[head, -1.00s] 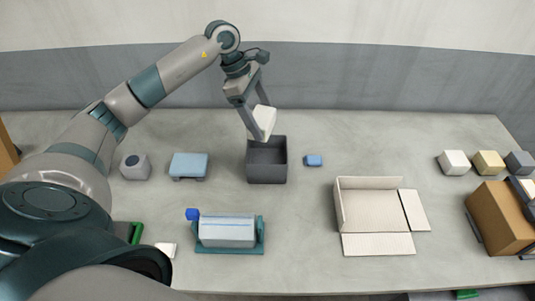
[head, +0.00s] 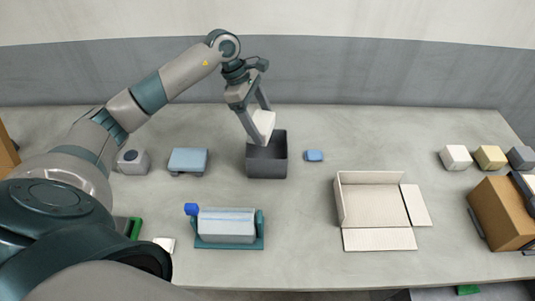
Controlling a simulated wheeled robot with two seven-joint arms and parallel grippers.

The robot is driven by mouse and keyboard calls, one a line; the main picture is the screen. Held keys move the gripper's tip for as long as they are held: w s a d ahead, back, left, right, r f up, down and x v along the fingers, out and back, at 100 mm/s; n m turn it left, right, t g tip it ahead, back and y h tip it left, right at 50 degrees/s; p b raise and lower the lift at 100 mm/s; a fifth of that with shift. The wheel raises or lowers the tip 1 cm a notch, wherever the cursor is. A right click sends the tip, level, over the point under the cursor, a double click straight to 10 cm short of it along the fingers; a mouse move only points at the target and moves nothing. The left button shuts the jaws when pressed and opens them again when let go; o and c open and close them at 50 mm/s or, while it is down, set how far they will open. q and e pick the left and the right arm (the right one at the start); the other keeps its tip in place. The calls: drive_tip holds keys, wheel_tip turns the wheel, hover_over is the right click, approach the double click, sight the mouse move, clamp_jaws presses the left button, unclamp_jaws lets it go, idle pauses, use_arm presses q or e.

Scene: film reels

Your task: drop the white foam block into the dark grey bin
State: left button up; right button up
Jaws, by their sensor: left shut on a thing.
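The white foam block (head: 264,124) is held between the fingers of my left gripper (head: 261,128), which is shut on it. The block is at the top of the dark grey bin (head: 266,166), over its far part. Its lower end overlaps the bin's opening in the picture; how deep it sits I cannot tell. The bin stands upright on the table, and I can see part of its dark inside. My right gripper is not in view.
A roll holder (head: 229,241) is in front. An open carton (head: 374,239) lies to the right. Several blocks and a brown box (head: 499,212) are at far right.

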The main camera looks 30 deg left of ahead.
use_arm(q)
drive_tip(key=shift+f, duration=0.9)
drive_tip(key=o, duration=1)
drive_tip(key=shift+o, duration=0.5)
drive_tip(key=shift+r, duration=0.1)
